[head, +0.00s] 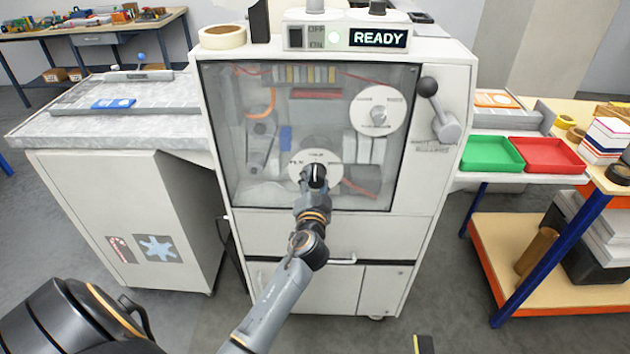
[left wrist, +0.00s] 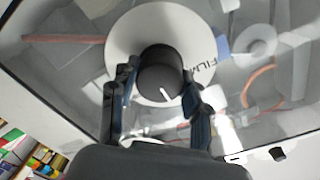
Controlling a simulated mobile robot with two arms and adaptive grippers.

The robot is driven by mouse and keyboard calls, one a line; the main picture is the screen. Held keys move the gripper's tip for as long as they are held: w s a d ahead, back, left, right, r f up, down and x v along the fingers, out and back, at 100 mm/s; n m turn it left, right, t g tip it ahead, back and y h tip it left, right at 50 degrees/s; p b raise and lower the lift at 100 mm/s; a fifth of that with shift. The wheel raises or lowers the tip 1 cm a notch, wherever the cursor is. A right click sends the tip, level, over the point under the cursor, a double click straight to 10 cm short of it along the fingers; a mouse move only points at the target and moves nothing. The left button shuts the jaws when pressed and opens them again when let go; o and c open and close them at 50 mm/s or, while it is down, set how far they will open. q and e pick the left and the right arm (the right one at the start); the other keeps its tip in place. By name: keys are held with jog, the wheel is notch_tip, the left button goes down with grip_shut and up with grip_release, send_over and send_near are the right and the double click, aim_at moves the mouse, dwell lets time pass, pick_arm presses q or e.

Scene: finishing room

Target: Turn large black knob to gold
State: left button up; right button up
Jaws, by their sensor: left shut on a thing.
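The large black knob (left wrist: 160,73) sits in a round white dial plate (left wrist: 118,44) on the machine's clear front panel. In the left wrist view its white pointer line faces down and slightly right, and "FILM" shows on the plate's right side. A gold mark is not readable. My left gripper (head: 317,176) reaches the lower dial (head: 329,168) in the head view and largely hides the knob. In the left wrist view its fingers (left wrist: 156,103) close on the knob from both sides. My right gripper cannot be made out.
A second white dial (head: 379,110) with a grey knob is higher right on the panel. A black-balled lever (head: 436,108) stands right of the panel. A lit "READY" sign (head: 378,39) is on top. Green (head: 491,154) and red (head: 548,155) trays are at the right.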

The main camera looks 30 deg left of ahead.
dwell(0.3)
pick_arm(q)
jog(key=o, duration=1.2)
jog(key=shift+c, duration=0.2)
jog(key=shift+s+d, duration=0.3)
jog(key=shift+s, duration=0.1)
jog(key=v, duration=1.1)
jog(key=shift+f, duration=0.1)
